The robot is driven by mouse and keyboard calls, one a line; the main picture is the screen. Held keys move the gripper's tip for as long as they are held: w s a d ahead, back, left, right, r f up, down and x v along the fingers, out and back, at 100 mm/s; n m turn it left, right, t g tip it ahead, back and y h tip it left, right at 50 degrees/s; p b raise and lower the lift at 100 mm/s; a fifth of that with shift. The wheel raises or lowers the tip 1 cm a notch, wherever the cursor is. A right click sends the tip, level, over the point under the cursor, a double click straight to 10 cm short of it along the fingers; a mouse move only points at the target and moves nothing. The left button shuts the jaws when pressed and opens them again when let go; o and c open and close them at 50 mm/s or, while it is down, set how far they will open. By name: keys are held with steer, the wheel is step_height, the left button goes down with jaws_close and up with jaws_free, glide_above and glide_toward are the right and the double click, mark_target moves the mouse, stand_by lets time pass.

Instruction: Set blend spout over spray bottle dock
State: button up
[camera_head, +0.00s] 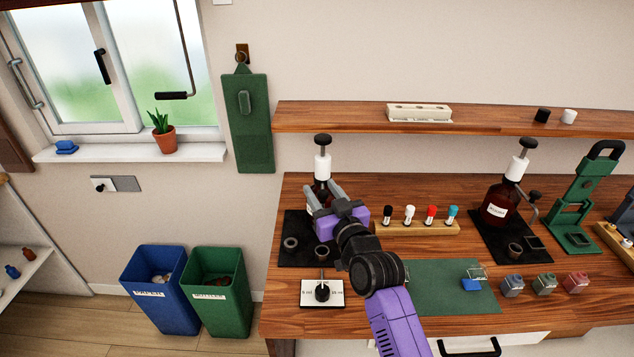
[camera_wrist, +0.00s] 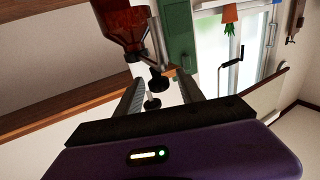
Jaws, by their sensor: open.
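A brown bottle with a white-and-black pump top (camera_head: 322,165) stands on the left black mat (camera_head: 296,225), largely hidden behind my gripper (camera_head: 320,195). In the wrist view this brown bottle (camera_wrist: 122,25) is at the top, with a metallic spout arm (camera_wrist: 156,40) beside it. A black knob (camera_wrist: 158,80) on the spout shows between the open fingers of my gripper (camera_wrist: 160,82); I cannot tell whether they touch it. Round dark docks (camera_head: 291,243) sit at the mat's front; which is the spray bottle dock is unclear.
A second brown bottle (camera_head: 500,203) stands on the right black mat (camera_head: 490,238). A wooden rack (camera_head: 400,228) with several small vials is between. A white dial plate (camera_head: 336,295) lies in front. A shelf (camera_head: 330,117) runs above the bench.

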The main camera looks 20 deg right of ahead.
steer(key=shift+w+a, duration=0.1)
steer(key=shift+w, duration=1.2)
jaws_close()
stand_by(0.5)
